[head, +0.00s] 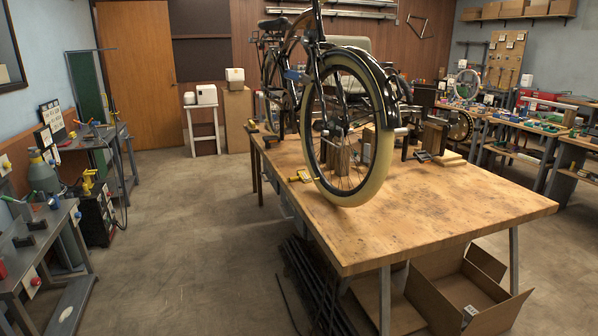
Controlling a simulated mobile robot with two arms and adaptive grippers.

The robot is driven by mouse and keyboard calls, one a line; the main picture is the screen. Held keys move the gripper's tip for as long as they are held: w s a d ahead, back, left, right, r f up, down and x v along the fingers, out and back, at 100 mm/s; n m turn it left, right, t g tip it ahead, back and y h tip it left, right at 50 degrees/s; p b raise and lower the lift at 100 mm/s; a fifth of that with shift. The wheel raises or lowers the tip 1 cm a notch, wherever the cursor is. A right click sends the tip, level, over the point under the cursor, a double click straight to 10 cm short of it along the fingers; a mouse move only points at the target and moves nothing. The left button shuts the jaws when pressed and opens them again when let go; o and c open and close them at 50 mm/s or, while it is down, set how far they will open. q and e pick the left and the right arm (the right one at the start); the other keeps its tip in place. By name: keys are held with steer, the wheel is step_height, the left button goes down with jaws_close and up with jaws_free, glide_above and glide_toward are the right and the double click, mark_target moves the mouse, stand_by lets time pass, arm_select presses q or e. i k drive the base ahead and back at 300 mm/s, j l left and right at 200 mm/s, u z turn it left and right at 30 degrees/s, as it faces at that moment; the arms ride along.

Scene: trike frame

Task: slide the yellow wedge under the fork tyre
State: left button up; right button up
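The fork tyre (365,197) is the cream-walled tyre of the large front wheel, held upright in the fork of the trike frame. Its lowest part is at or just above the wooden tabletop; I cannot tell if it touches. A small yellow piece (300,177) lies at the left edge of the table, just left of the tyre. It may be the yellow wedge, but it is too small to be sure of its shape. It looks apart from the underside of the tyre. Neither of my grippers is in view.
The wooden table (460,205) has a wide clear area right of and in front of the wheel. Wood blocks (433,137) and dark fixtures stand behind the wheel. An open cardboard box (465,290) lies below the table. The floor (185,215) at left is free.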

mark_target(301, 174)
steer(key=i+j+z, duration=0.1)
steer(key=i+j, duration=0.4)
steer(key=i+j+z, duration=0.1)
steer(key=i+j, duration=0.45)
steer(key=i, duration=0.2)
steer(key=i+j+z, duration=0.15)
steer(key=i+j, duration=0.4)
steer(key=i+j+z, duration=0.1)
steer(key=i+j, duration=0.45)
steer(key=j, duration=0.15)
steer(key=i+j+z, duration=0.1)
steer(key=i+j, duration=0.45)
steer(key=j, duration=0.15)
